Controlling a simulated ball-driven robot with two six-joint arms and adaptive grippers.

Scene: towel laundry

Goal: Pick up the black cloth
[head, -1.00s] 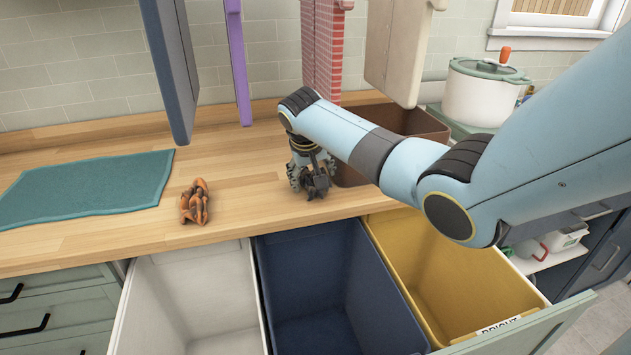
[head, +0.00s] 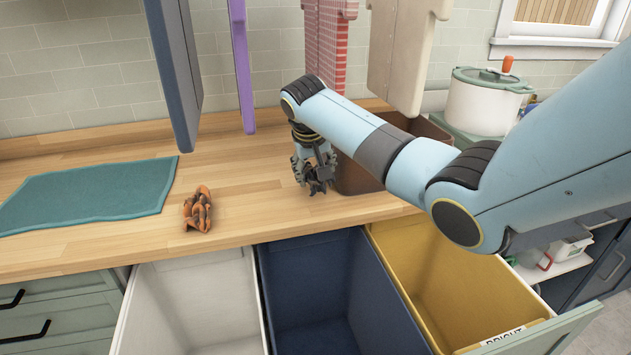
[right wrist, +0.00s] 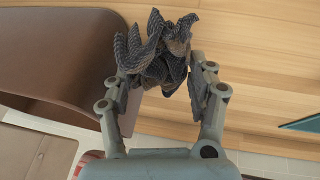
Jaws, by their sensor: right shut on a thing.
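The black cloth (head: 319,187) is a small, crumpled, dark grey-black bundle. It shows larger in the right wrist view (right wrist: 157,50), bunched between the two fingers. My right gripper (head: 314,178) is shut on it, pointing down over the wooden counter, just left of the brown basket. In the right wrist view the fingers (right wrist: 162,85) press the cloth from both sides. The head view does not show clearly whether the cloth clears the counter. My left gripper is not in view.
An orange-brown crumpled cloth (head: 197,209) and a teal towel (head: 90,194) lie on the counter. The brown basket (head: 357,178) stands close to the right gripper. White (head: 190,300), blue (head: 320,285) and yellow (head: 440,280) bins are open in front. Boards hang above.

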